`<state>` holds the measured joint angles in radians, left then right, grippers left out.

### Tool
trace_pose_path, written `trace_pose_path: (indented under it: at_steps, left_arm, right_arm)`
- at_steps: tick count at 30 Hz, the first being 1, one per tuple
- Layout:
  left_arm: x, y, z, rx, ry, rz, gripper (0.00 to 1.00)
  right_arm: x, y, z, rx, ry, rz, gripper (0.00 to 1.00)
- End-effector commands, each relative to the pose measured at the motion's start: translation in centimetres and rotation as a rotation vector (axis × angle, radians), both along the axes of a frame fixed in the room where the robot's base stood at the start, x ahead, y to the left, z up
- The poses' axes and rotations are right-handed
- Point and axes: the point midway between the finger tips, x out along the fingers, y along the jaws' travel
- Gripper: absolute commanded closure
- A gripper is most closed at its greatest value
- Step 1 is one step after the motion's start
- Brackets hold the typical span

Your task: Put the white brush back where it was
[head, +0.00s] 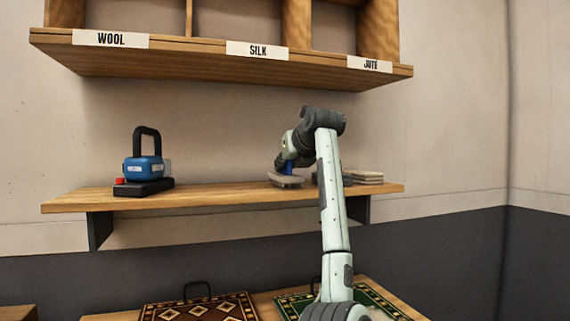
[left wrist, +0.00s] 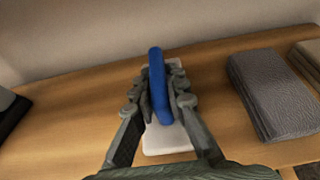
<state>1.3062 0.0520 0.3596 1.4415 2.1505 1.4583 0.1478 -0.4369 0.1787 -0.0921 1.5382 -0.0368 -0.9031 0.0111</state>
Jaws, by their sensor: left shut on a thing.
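The white brush (head: 286,181) has a pale flat body and an upright blue handle. It is at the right part of the wooden shelf (head: 225,194). In the left wrist view the brush (left wrist: 166,140) shows its pale body below the handle. My left gripper (left wrist: 159,88) is shut on the blue handle, with one finger on each side. In the head view my left gripper (head: 288,160) is small and partly hidden by its own wrist. I cannot tell whether the brush touches the shelf or is just above it. My right gripper is not in view.
A grey folded cloth (left wrist: 275,95) lies right of the brush, with a beige stack (head: 368,177) beyond it. A blue device with a black handle (head: 146,168) stands on the shelf's left. Labelled cubbies (head: 215,60) hang above. Patterned rugs (head: 200,308) lie below.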

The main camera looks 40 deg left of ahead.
Motion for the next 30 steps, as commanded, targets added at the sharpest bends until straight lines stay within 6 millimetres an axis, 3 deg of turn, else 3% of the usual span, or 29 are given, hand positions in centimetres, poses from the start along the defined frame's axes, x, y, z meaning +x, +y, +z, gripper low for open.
trace_pose_path:
  at_steps: [10,11,15,27,29,30]
  left_arm:
    - [0.0,0.0,-0.2,0.0,-0.001,0.0,1.0]
    - [0.0,0.0,-0.2,0.0,0.0,0.001,0.85]
    - [0.0,0.0,-0.2,0.0,0.0,0.001,0.67]
    - [0.0,0.0,0.1,0.0,0.0,0.001,0.66]
    - [-0.3,-0.7,0.2,0.0,-0.003,-0.001,0.66]
    - [-0.5,-1.3,0.5,0.0,-0.005,-0.003,0.66]
  right_arm:
    - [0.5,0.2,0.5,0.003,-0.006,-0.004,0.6]
    - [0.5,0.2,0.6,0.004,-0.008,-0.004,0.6]
    - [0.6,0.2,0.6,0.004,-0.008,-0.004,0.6]
    - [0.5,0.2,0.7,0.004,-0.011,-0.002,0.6]
    - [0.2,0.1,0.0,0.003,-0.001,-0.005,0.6]
    - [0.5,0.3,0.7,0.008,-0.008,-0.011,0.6]
